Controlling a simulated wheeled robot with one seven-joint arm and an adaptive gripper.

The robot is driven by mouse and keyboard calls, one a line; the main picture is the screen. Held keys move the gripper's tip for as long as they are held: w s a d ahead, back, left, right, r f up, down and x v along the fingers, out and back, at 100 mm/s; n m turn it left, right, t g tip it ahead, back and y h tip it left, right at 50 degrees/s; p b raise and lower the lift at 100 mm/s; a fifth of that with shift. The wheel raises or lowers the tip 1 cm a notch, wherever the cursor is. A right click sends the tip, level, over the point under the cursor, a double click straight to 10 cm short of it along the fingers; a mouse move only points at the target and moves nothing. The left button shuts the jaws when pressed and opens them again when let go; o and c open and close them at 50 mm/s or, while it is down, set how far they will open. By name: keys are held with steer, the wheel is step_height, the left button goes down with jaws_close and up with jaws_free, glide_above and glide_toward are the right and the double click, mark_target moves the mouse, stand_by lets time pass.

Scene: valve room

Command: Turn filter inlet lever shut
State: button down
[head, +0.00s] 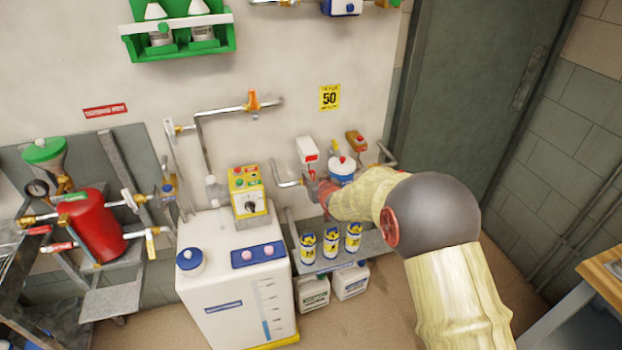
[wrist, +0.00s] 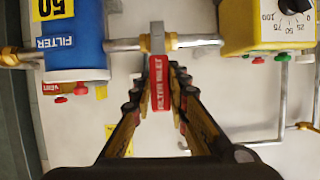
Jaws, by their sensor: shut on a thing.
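The filter inlet lever (wrist: 160,85) has a red handle with a "FILTER INLET" label. It shows in the wrist view between the two fingers of my gripper (wrist: 160,80), which is shut on it. The handle hangs from a grey hub on a metal pipe (wrist: 200,40) and in this view stands across the pipe's line. A blue cylinder marked FILTER (wrist: 75,35) joins the pipe on the left.
A yellow dial box (wrist: 262,22) is right of the lever in the wrist view, and a red vent tag (wrist: 56,88) is left. In the head view a white tank (head: 225,265) stands below left, with several yellow-labelled cans (head: 330,243) on a shelf beneath my arm. A red cylinder (head: 92,225) is far left.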

steer(key=shift+f, duration=0.15)
steer(key=c, duration=1.8)
jaws_free()
steer(key=shift+o, duration=0.6)
steer(key=v, duration=1.2)
